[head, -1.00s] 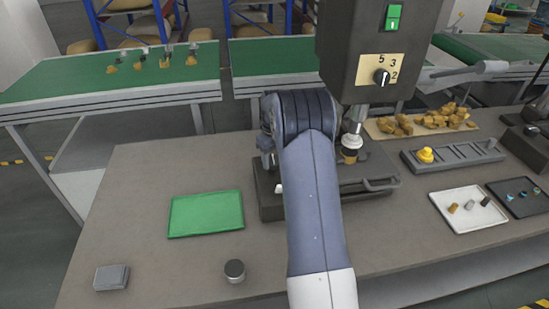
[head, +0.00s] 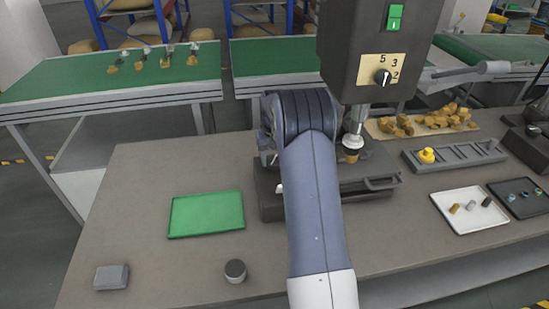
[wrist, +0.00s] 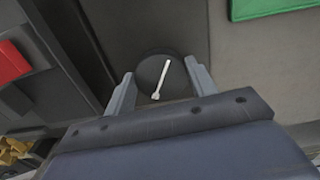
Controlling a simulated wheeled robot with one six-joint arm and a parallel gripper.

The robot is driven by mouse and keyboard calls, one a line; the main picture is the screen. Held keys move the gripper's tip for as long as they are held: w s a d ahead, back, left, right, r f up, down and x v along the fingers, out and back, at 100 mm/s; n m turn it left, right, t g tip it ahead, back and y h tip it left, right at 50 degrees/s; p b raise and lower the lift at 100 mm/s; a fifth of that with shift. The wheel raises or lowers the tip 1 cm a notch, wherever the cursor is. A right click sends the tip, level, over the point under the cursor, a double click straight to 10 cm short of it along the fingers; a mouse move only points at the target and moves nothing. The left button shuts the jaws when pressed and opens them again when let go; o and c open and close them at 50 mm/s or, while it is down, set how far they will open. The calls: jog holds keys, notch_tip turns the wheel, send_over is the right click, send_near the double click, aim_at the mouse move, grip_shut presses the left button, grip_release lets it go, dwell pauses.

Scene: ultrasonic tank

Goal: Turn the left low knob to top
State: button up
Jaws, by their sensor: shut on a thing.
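A round dark knob (wrist: 152,72) with a white pointer sits on a dark panel in the wrist view. Its pointer runs nearly up and down in that picture, leaning a little right at the top, with a rounded lower end. My gripper (wrist: 159,73) has a finger on each side of the knob and is shut on it. In the head view my arm covers the gripper and most of the front of the dark machine base (head: 270,206); the gripped knob cannot be made out there.
A red switch (wrist: 12,62) is on the panel in the wrist view. A green tray (head: 205,214) lies left of the machine base. The upper housing has another knob (head: 382,77) and a green switch (head: 394,17). A grey box (head: 111,277) and a round dark piece (head: 235,271) stand in front.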

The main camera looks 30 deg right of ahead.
aim_at(274, 160)
jog(key=shift+r, duration=0.1)
jog(key=o, duration=1)
jog(key=shift+c, duration=0.2)
notch_tip(274, 160, up, 11)
jog(key=b, duration=0.1)
jog(key=shift+f, duration=0.2)
notch_tip(274, 160, down, 11)
jog(key=shift+r+p, duration=0.15)
jog(key=shift+p, duration=0.35)
